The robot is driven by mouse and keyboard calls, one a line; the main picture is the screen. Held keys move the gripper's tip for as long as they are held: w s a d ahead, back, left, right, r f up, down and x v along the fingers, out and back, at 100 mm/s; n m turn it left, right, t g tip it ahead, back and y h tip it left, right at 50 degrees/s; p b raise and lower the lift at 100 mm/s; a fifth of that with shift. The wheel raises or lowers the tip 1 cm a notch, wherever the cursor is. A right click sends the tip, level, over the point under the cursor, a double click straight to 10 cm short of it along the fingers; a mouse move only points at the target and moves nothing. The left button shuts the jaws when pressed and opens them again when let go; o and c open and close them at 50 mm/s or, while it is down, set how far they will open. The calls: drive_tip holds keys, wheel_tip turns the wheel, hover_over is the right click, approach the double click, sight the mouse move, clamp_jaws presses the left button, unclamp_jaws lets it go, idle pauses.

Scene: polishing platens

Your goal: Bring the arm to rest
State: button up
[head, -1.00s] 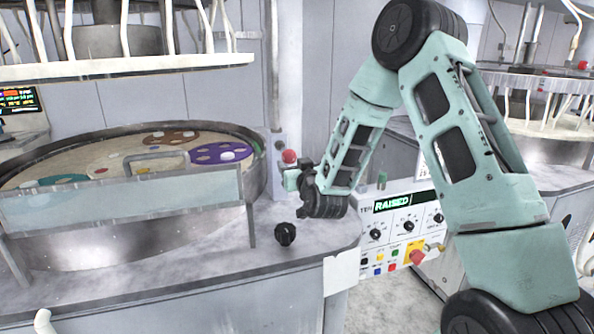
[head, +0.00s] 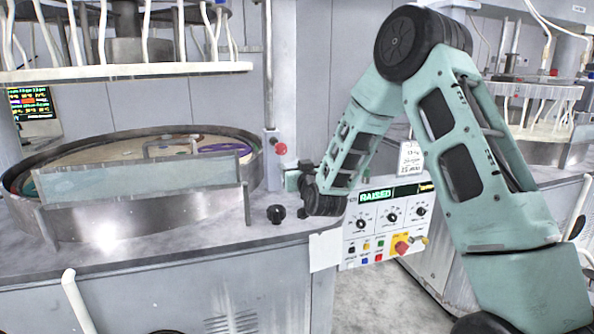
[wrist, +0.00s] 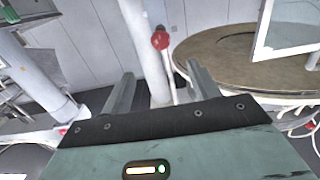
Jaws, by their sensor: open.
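My arm is folded on the right of the head view, with its elbow high and its forearm sloping down to the left. My gripper (head: 291,179) is at the end of the forearm, above the grey worktop beside the round polishing machine, and is partly hidden by the wrist. In the wrist view my gripper (wrist: 160,88) shows two fingers wide apart with nothing held between them. A red ball knob (wrist: 160,39) on a rod shows beyond the fingers. That red knob also shows in the head view (head: 280,149), just above my gripper.
The round polishing machine (head: 110,221) with a clear guard stands at the left. A black knob (head: 276,213) sits on the worktop (head: 225,240) below my gripper. Grey floor shows at the lower middle.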

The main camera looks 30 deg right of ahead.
idle(0.4)
drive_tip(key=s+a+f+n+g+y, duration=0.1)
drive_tip(key=s+a+n+g+y, duration=0.15)
drive_tip(key=a, duration=0.55)
drive_tip(key=s+a+f+n+g+y, duration=0.1)
drive_tip(key=a+y, duration=0.2)
drive_tip(key=a, duration=0.5)
drive_tip(key=s+a+f+n+g+y, duration=0.25)
drive_tip(key=s+a+g, duration=0.35)
drive_tip(key=s+a, duration=0.65)
drive_tip(key=s+a+n+g+h, duration=0.1)
drive_tip(key=s+n+g, duration=0.3)
drive_tip(key=s, duration=2.3)
drive_tip(key=g+h, duration=0.1)
drive_tip(key=g, duration=0.3)
drive_tip(key=shift+s+f+n+h, duration=0.25)
drive_tip(key=shift+f+n+h, duration=0.05)
drive_tip(key=shift+n+h, duration=0.1)
